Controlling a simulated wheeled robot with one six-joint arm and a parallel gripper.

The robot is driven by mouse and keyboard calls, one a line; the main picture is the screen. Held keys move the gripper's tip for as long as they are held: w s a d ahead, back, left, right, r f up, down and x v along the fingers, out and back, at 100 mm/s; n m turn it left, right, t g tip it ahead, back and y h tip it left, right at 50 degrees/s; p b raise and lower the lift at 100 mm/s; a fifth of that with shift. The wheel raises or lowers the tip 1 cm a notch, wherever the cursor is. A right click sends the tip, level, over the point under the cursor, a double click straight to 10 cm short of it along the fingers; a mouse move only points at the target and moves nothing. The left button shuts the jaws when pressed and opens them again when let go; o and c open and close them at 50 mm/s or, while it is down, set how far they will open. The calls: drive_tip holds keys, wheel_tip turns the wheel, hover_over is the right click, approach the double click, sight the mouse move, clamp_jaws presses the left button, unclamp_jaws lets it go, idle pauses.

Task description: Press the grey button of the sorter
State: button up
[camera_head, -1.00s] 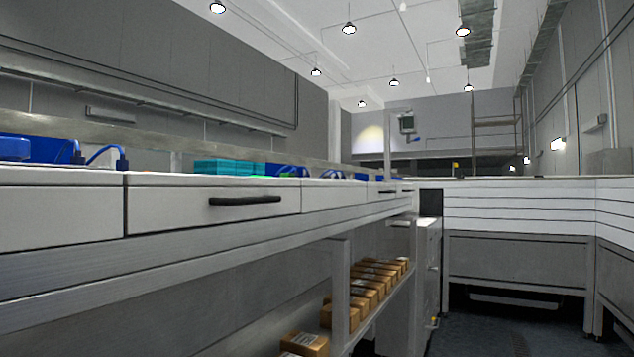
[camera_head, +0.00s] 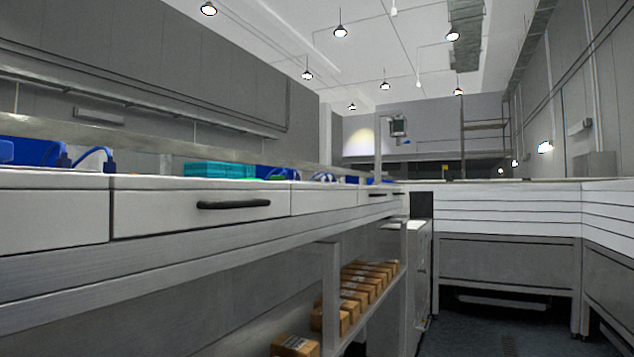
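I cannot make out the sorter or its grey button in the head view. A grey boxy device on a post (camera_head: 398,127) stands above the far end of the left bench; I cannot tell what it is. My gripper is not in view.
A long bench (camera_head: 150,262) with drawers runs along the left. Teal trays (camera_head: 220,170) and blue bins (camera_head: 30,151) stand on it. Cardboard boxes (camera_head: 352,300) sit on its lower shelf. A white-fronted counter (camera_head: 508,222) closes off the far end. Dark floor (camera_head: 480,335) is clear at lower right.

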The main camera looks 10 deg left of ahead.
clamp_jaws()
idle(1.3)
